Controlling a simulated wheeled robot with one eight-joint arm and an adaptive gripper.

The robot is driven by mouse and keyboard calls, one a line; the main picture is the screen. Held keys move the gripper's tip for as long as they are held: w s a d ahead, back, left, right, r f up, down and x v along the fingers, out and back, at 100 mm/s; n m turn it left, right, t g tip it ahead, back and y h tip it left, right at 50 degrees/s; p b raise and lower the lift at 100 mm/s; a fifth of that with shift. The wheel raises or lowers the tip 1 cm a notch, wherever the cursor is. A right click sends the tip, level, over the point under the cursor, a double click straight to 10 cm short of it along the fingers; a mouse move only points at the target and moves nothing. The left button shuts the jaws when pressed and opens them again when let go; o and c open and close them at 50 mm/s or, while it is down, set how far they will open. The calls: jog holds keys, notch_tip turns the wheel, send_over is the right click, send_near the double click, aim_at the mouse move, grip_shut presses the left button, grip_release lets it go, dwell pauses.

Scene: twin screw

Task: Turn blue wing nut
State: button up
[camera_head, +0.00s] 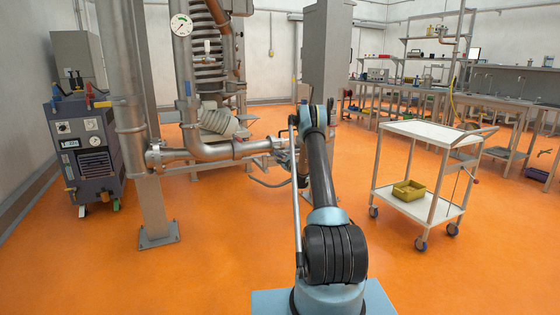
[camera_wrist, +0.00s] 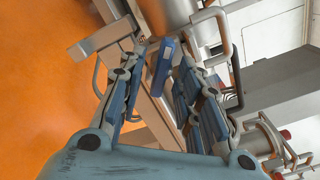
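In the wrist view a narrow blue piece, which looks like the blue wing nut (camera_wrist: 162,68), stands tilted between my fingers. My gripper (camera_wrist: 158,60) is open around it, one finger on each side. A gap shows on the left, and a narrower one seems to show on the right; contact is hard to judge. In the head view my arm reaches forward, and its gripper end is at the right end of the horizontal metal pipe (camera_head: 212,153). There the blue wing nut cannot be made out; my arm and the pipe fittings cover that spot.
Metal bars and curved handles crowd close around my fingers in the wrist view. A grey post (camera_head: 147,190) and a dark blue machine (camera_head: 88,145) stand to the left. The orange floor between is clear.

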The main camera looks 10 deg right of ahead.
jog(key=shift+x, duration=0.75)
jog(key=shift+c, duration=0.3)
grip_shut()
jog(key=shift+n, duration=0.3)
jog(key=n, duration=0.3)
jog(key=shift+s, duration=0.1)
jog(key=shift+n, duration=1.9)
